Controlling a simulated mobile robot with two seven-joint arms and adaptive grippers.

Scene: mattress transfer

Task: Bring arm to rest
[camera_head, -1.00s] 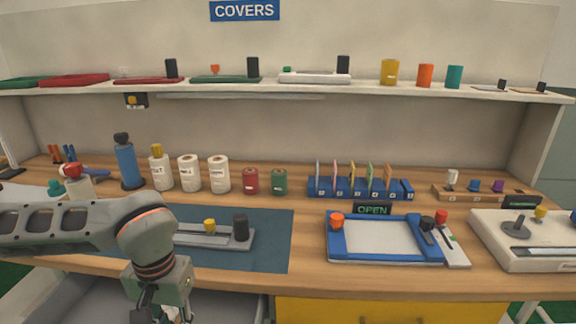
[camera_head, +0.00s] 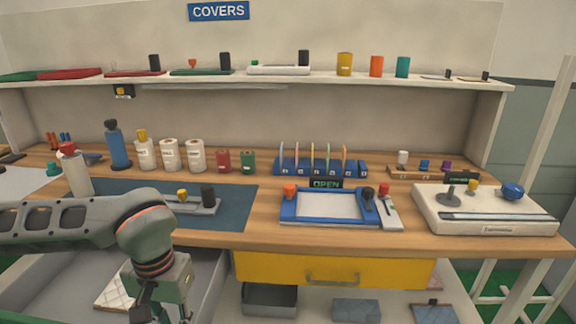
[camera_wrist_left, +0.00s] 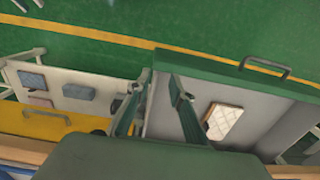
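My left arm comes in from the left in the head view, bent downward at the front of the workbench (camera_head: 300,231). My left gripper (camera_head: 160,314) hangs low over the open grey drawer (camera_head: 55,285), its tips cut off by the lower picture edge. In the left wrist view the two fingers of my left gripper (camera_wrist_left: 160,90) are spread apart with nothing between them. A pale quilted pad (camera_wrist_left: 222,121) lies in the drawer beside the right finger; it also shows in the head view (camera_head: 114,291). My right arm and gripper are not in view.
A yellow drawer (camera_head: 260,268) is closed under the bench. Below it are a grey bin (camera_head: 270,300) and blue-grey pads (camera_head: 356,310). On the bench stand bottles, rolls, a blue frame (camera_head: 290,219) and a white device (camera_head: 485,222). Green floor (camera_wrist_left: 110,50) is clear.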

